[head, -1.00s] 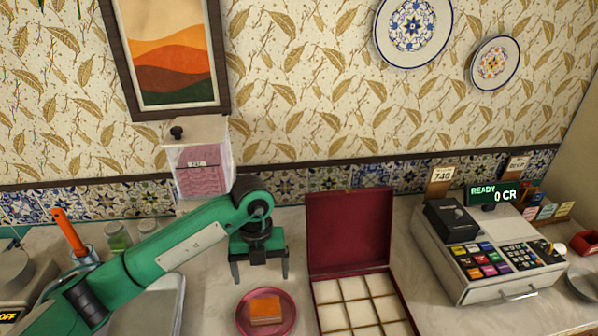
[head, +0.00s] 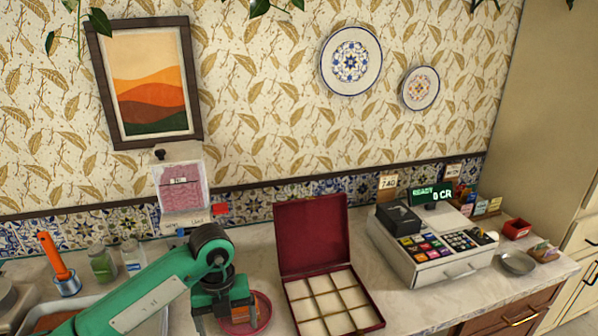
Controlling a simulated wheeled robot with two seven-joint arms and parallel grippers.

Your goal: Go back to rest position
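My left arm comes in from the left, green with dark joints. Its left gripper (head: 225,325) points down over the counter, in front of the left part of a round pink dish (head: 263,317). Its fingers are apart, with no object seen held between them. An orange block (head: 239,314) on the dish shows only in part behind the gripper. My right gripper is not in view.
An open dark-red box (head: 313,235) with empty compartments stands right of the gripper. A cash register (head: 430,250) is farther right. Counter (head: 400,310) in front of the register is clear.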

